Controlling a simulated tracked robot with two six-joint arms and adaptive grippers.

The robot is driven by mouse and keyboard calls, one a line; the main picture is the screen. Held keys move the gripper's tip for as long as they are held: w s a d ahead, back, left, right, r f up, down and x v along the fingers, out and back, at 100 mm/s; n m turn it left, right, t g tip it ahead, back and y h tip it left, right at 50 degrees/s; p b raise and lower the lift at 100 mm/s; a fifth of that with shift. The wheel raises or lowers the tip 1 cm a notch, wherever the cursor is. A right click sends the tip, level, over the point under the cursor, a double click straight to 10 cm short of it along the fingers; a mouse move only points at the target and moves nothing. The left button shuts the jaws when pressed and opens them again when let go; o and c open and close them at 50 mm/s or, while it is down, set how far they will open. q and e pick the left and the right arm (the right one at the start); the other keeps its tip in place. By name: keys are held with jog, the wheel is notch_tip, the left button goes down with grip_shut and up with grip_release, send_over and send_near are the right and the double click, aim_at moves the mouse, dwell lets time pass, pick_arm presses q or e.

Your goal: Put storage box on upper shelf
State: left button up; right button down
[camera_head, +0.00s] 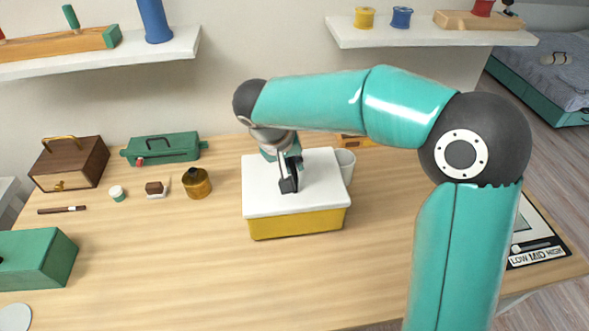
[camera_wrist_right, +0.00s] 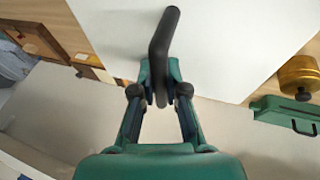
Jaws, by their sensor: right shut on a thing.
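The storage box is a yellow box (camera_head: 298,222) with a white lid (camera_head: 318,180) and a black handle (camera_head: 287,186), in the middle of the desk in the head view. My right gripper (camera_head: 290,166) comes down from above and is shut on the handle. In the right wrist view my gripper (camera_wrist_right: 160,88) grips the black handle (camera_wrist_right: 164,38) over the white lid (camera_wrist_right: 225,35). I cannot tell whether the box rests on the desk or hangs just above it. Two white wall shelves show, one at left (camera_head: 170,50) and one at right (camera_head: 400,36). My left gripper is not in view.
A white cup (camera_head: 346,166) stands close behind the box at right. A brass pot (camera_head: 197,183), green toolbox (camera_head: 163,148) and brown chest (camera_head: 70,163) stand at left. The left shelf holds a blue vase (camera_head: 154,20); the right shelf holds spools.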

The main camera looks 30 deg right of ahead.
notch_tip(320, 180, down, 2)
jog(key=shift+f, duration=0.25)
jog(key=c, duration=1.2)
grip_release()
jog(key=shift+r, duration=0.1)
